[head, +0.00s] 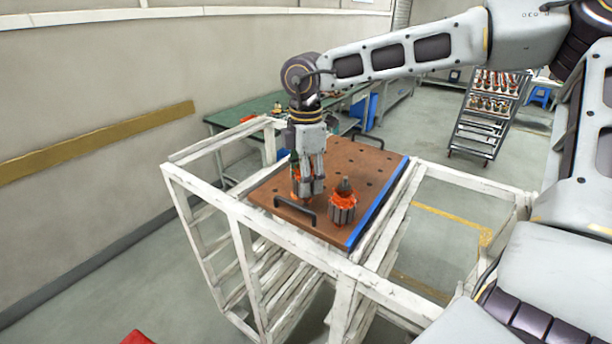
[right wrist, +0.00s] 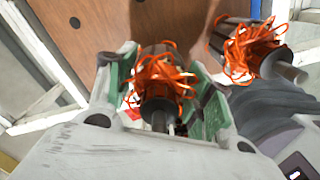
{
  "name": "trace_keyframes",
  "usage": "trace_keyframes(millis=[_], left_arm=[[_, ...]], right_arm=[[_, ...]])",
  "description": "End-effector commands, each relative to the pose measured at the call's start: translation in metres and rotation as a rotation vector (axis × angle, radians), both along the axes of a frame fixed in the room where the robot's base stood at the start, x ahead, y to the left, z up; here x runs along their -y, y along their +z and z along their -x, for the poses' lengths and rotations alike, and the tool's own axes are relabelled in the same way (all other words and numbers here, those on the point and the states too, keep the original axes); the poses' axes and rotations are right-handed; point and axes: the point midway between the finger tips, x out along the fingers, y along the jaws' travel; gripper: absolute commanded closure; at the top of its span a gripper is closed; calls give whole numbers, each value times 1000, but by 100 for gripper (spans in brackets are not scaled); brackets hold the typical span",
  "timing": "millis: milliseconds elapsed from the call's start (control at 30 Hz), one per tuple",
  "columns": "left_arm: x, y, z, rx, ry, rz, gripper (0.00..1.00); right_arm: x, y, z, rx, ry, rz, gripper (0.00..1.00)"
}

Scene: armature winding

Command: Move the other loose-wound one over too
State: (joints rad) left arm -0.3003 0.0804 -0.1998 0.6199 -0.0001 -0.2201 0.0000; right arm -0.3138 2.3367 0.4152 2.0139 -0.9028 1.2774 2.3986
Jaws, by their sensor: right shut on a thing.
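My right gripper (head: 308,190) points down over the brown board (head: 353,160) near its front-left edge. In the right wrist view its green-padded fingers (right wrist: 160,95) are shut on an armature (right wrist: 160,82) with loose, looping orange wire. In the head view this armature is mostly hidden by the fingers; a bit of orange shows at them. I cannot tell whether it touches the board. A second armature (head: 343,207) with loose orange winding stands upright on the board, just right of the gripper. It also shows in the right wrist view (right wrist: 245,48). My left gripper is not in view.
The board has rows of holes, a black handle (head: 295,209) at the front and a blue edge strip (head: 379,204). It rests on a white frame cart (head: 250,228). The board's back is clear. A rack (head: 487,120) with several armatures stands at the back right.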

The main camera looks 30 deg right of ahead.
Motion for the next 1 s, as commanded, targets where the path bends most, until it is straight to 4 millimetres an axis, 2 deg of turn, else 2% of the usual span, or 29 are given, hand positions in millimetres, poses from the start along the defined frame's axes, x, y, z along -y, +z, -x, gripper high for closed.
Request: trace_keyframes(millis=[1000], left_arm=[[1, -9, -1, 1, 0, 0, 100]], right_arm=[[-1, 1, 0, 2, 1, 0, 91]])
